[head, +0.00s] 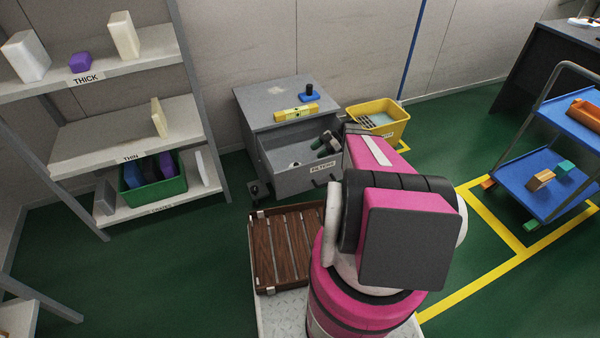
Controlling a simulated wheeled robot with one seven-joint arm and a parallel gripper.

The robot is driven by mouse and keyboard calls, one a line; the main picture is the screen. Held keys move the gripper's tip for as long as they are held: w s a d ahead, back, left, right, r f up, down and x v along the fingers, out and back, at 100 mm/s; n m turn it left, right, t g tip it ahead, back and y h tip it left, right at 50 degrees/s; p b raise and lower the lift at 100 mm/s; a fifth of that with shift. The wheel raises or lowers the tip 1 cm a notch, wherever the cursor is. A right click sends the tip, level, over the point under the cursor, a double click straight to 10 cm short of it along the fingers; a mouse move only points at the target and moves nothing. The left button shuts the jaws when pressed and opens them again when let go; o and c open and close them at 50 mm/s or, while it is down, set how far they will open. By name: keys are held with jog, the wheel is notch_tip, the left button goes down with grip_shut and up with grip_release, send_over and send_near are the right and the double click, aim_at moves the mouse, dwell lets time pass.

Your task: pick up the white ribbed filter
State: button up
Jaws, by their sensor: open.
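The open drawer labelled FILTERS (322,167) juts from a grey cabinet in the head view. A small pale piece (295,164) lies on its floor towards the left. It may be the white ribbed filter, but it is too small to show ribs. My pink arm reaches towards the drawer's right side and the yellow bin.
A yellow bin (393,130) stands right of the grey cabinet (258,112). A yellow level (297,112) and a blue-black item (309,92) sit on the cabinet top. Shelving (178,121) stands left, a blue cart (520,190) right. A slatted wooden tray (262,245) is near me. Green floor is clear at left.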

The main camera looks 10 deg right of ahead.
jog(key=x, duration=0.4)
jog(key=shift+a+f, duration=0.1)
jog(key=shift+a, duration=0.2)
jog(key=shift+w+x, duration=0.1)
jog(key=shift+x, duration=1.35)
jog(key=shift+w+x, duration=0.15)
jog(key=shift+x, duration=1.3)
jog(key=c, duration=1)
